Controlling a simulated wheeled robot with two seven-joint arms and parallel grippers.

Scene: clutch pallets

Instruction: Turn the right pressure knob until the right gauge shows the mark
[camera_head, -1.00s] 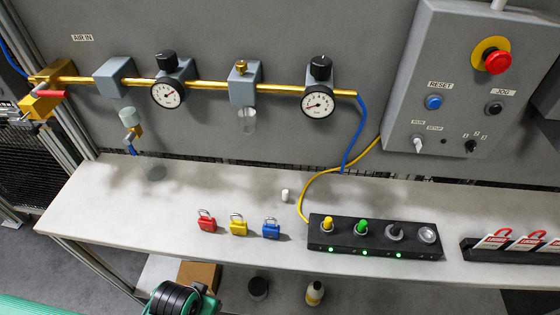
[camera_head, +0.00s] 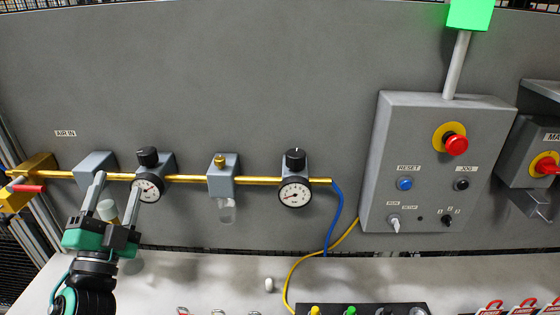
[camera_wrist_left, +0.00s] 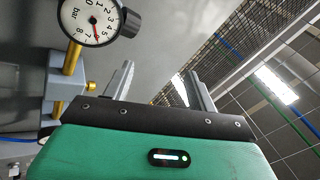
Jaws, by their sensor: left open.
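The right pressure knob (camera_head: 296,158) is black and sits atop its grey regulator on the brass pipe. The right gauge (camera_head: 295,193) is a round white dial with a black rim below it; its mark is too small to make out. My left gripper (camera_head: 119,183) is open and empty, pointing up in front of the pipe, well left of the right knob. Its right finger partly overlaps the left gauge (camera_head: 149,188), which stands below the left knob (camera_head: 148,157). The left wrist view shows the two fingers apart (camera_wrist_left: 157,83) and a bar gauge (camera_wrist_left: 91,21), probably the left one.
A grey valve block (camera_head: 223,172) with a clear bowl stands between the gauges. A red-handled valve (camera_head: 28,188) is at the far left. The control box (camera_head: 430,175) is at the right.

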